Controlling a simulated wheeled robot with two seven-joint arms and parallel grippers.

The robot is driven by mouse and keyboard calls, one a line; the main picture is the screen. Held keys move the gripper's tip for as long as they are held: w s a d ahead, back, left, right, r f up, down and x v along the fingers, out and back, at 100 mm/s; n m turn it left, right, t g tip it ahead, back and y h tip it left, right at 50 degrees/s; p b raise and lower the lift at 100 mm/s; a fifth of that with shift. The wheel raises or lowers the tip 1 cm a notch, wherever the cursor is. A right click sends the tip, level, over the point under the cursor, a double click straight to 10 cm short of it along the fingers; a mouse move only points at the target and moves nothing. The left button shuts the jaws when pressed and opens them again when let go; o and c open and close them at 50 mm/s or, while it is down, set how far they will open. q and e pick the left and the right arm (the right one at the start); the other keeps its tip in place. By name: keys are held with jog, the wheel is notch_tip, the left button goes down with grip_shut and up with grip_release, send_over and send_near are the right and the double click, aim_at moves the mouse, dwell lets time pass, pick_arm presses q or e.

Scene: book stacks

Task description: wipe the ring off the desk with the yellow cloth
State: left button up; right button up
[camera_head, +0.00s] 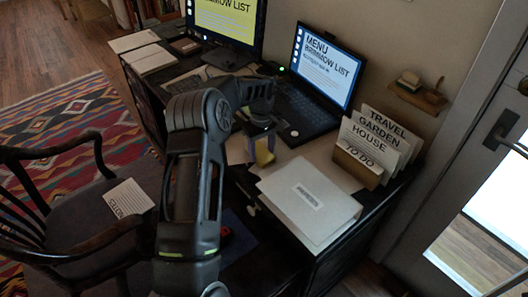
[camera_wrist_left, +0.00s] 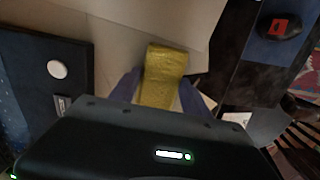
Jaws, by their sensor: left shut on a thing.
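My left gripper (camera_head: 262,152) is shut on the yellow cloth (camera_head: 264,157), low over the desk in front of the laptop. In the left wrist view the cloth (camera_wrist_left: 163,75) sticks out from between the two fingers over a pale surface (camera_wrist_left: 125,45) on the desk. I cannot tell whether the cloth touches that surface. I cannot make out the ring in either view; the cloth, gripper or arm may hide it. My right gripper is not in view.
The open laptop (camera_head: 318,88) stands just behind the gripper. A pale labelled folder (camera_head: 308,203) lies to the right, with a file holder (camera_head: 358,166) behind it. A monitor (camera_head: 228,22) stands at the back left. A chair (camera_head: 85,215) stands at the left.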

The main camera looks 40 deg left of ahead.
aim_at(259, 142)
pick_arm(q)
jog(key=shift+s+a+f, duration=0.1)
jog(key=shift+a, duration=0.15)
jog(key=shift+w+a, duration=0.3)
jog(key=shift+a, duration=0.6)
jog(key=shift+w+a, duration=0.25)
jog(key=shift+a, duration=0.6)
jog(key=shift+w+d, duration=0.35)
jog(key=shift+w, duration=0.45)
jog(key=shift+d, duration=0.1)
jog(key=shift+s+d+f, duration=0.1)
jog(key=shift+s+d, duration=0.1)
jog(key=shift+d, duration=0.5)
jog(key=shift+s+d, duration=0.15)
jog(key=shift+d, duration=0.55)
jog(key=shift+s+d, duration=0.2)
jog(key=shift+d, duration=0.25)
